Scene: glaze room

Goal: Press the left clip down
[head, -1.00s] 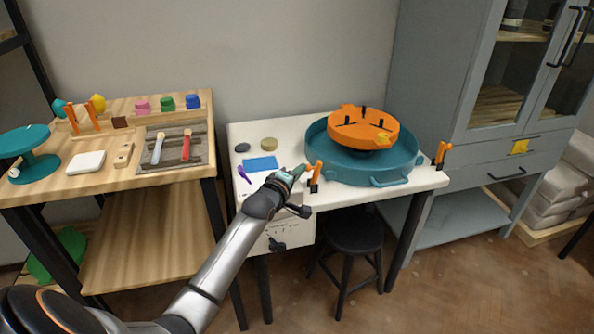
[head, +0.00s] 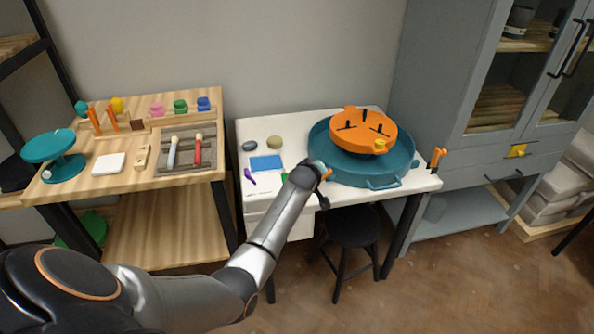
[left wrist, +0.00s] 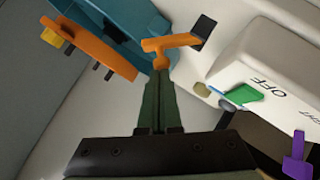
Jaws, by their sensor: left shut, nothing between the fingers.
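The left clip (left wrist: 174,42) is orange with a black end, at the rim of the teal basin in the left wrist view. In the head view only a bit of its orange (head: 328,173) shows beside my gripper. My left gripper (left wrist: 160,72) is shut and empty, its green fingertips right at the clip's near end; I cannot tell if they touch. The other orange clip (head: 437,157) stands upright at the right end of the table.
The teal basin (head: 372,180) holds an orange disc (head: 348,125) on the white table (head: 270,205). A blue sheet (head: 266,163) and a purple item (head: 249,177) lie left of my gripper. A black stool (head: 352,226) stands below. A wooden bench (head: 135,175) is left.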

